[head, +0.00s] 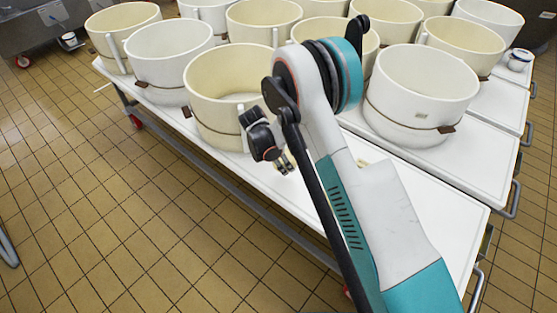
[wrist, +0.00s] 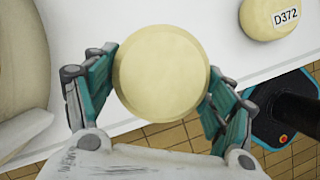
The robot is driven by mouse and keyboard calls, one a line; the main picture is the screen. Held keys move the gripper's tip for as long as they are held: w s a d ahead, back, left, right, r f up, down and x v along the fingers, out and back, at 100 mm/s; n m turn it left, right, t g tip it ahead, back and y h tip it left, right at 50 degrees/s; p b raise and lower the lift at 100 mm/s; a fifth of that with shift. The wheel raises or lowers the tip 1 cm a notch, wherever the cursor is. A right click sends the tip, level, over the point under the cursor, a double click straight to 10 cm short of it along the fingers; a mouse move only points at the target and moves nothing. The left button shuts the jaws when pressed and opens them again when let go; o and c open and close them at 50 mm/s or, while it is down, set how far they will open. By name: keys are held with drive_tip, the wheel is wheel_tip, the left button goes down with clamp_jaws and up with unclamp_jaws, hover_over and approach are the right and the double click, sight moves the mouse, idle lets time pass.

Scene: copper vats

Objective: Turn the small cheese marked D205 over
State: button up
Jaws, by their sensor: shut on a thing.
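A small, round, pale yellow cheese (wrist: 161,73) is between the fingers of my gripper (wrist: 165,68) in the wrist view. The teal finger pads press on its left and right sides, and its plain face is toward the camera. No label shows on that face, so I cannot read its mark. In the head view my gripper (head: 284,163) is over the white table (head: 300,200), just in front of a cream vat. The cheese is mostly hidden there. I cannot tell whether it touches the table.
Another cheese, marked D372 (wrist: 268,15), lies on the table at the upper right of the wrist view. A cream vat (head: 225,95) stands close behind my gripper, and a white vat (head: 420,95) stands to the right. The table's front edge is near; some front tabletop is bare.

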drive_tip(key=shift+f+b, duration=1.25)
drive_tip(key=shift+f, duration=2.15)
drive_tip(key=shift+f, duration=0.7)
drive_tip(key=o, duration=1.6)
drive_tip(key=v, duration=1.2)
drive_tip(key=shift+d+r, duration=0.1)
drive_tip(key=shift+r, duration=0.05)
